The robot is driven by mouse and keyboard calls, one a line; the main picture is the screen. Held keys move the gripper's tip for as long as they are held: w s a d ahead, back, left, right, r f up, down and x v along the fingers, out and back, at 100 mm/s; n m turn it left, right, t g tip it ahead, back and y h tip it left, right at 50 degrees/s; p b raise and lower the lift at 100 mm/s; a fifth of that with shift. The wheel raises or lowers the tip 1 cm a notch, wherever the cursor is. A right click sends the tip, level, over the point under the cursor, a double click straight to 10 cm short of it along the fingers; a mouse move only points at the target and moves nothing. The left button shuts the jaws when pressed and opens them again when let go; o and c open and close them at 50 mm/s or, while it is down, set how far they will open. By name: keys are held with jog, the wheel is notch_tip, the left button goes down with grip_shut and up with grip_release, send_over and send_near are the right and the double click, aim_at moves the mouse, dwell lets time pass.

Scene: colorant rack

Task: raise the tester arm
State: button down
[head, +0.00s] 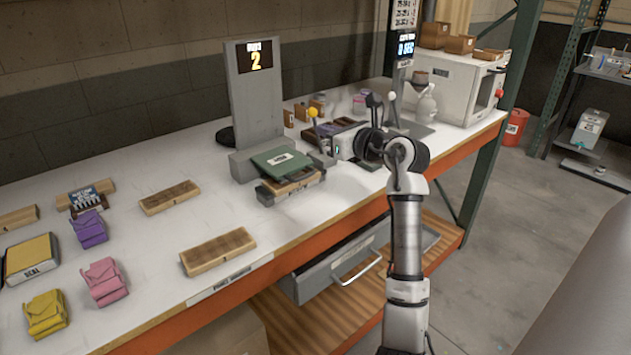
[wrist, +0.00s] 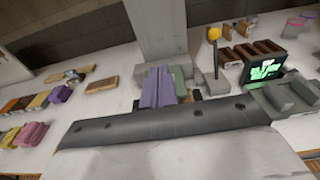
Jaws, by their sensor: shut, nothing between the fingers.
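The tester (head: 283,172) stands mid-table, with a green plate bearing a white label on top and its tall grey panel (head: 240,95) behind. A lever with a yellow ball knob (head: 312,112) stands upright at its right; it also shows in the wrist view (wrist: 214,33). Which part is the tester arm is not marked. My gripper (wrist: 158,75) is shut and empty in the wrist view, pointing toward the tester. The yellow knob is right of and beyond the fingers, apart from them.
A small device with a green-lit screen (wrist: 270,68) stands close on the right, with a brown slotted rack (wrist: 250,49) behind it. A black-handled lever (head: 374,101) stands behind my wrist. Wooden blocks (head: 218,249) and coloured pouches (head: 104,282) lie left. An open drawer (head: 335,270) juts below.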

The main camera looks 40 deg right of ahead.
jog(key=s+f+b, duration=0.3)
jog(key=f+b, duration=0.2)
jog(key=f, duration=0.2)
jog(key=s+f+b, duration=0.3)
jog(key=f+b, duration=0.2)
jog(key=f, duration=0.2)
jog(key=shift+a, duration=0.15)
jog(key=w, duration=0.3)
jog(key=w+f+p, duration=0.1)
jog(key=w, duration=0.6)
jog(key=shift+a+f+p, duration=0.25)
jog(key=shift+f+p, duration=0.05)
jog(key=shift+s+r, duration=0.1)
